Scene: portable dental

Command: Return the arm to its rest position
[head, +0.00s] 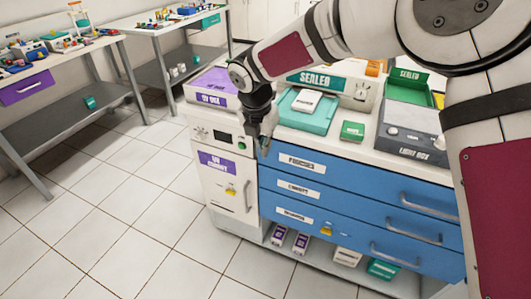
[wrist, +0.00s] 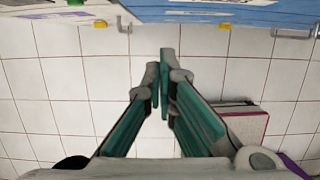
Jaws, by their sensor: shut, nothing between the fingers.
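My gripper (head: 264,146) hangs at the end of my arm in the head view, pointing down at the front edge of the cabinet, by the upper left corner of the blue drawers (head: 345,185). In the wrist view its two green fingers (wrist: 159,85) come together at the tips, with nothing between them. Tiled floor shows below and around the fingers. My arm reaches across the upper right of the head view and hides part of the counter.
The counter holds a teal tray (head: 296,118), a small green box (head: 352,131) and a grey light box (head: 405,143). A white cabinet door (head: 225,187) is left of the drawers. Drawer handles (head: 430,205) stick out. Open floor (head: 110,210) lies left, before two tables.

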